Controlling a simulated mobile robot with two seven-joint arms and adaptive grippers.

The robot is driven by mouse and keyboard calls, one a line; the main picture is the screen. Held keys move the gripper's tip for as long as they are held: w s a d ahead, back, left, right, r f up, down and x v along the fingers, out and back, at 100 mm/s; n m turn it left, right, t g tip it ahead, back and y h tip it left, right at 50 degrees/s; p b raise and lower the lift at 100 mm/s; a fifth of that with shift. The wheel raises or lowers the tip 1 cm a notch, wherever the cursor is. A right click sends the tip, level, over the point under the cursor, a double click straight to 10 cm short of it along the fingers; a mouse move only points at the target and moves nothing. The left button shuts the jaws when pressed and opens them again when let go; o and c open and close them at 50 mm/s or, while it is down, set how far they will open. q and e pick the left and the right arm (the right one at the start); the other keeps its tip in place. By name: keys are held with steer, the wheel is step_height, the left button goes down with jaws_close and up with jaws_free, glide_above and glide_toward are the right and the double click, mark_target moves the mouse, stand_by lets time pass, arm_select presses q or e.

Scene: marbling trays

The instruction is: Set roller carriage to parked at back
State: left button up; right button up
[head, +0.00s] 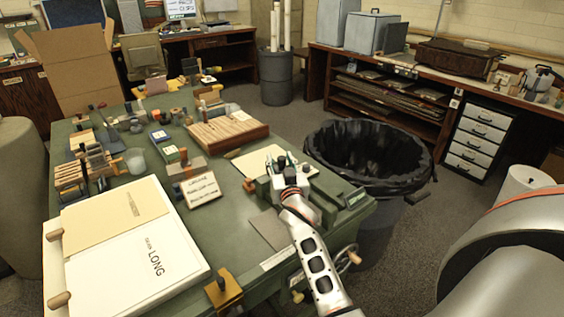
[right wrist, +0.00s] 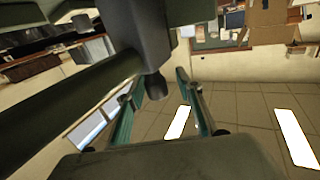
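My right gripper (head: 281,172) is over the right end of the green bench, beside dark green blocks and bars (head: 326,188). These may be part of the roller carriage, but my arm and gripper hide much of them and I cannot tell the carriage's position. In the right wrist view the two teal fingers (right wrist: 158,115) stand apart. A dark grey post with a rounded end (right wrist: 154,86) shows between them, and a dark green bar (right wrist: 70,115) crosses close by. I cannot tell whether the fingers touch the post. My left gripper is out of view.
A large white board (head: 150,262) marked LONG lies at the bench's near left. A slatted wooden rack (head: 225,130), a lettered card (head: 203,190) and small jars stand on the bench. A black-lined bin (head: 368,150) is close behind the bench's right end. Floor beyond is open.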

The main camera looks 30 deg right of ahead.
steer(key=shift+f, duration=0.1)
steer(key=shift+s+d, duration=0.1)
step_height(320, 180, up, 10)
steer(key=shift+r, duration=0.1)
stand_by(0.5)
stand_by(0.4)
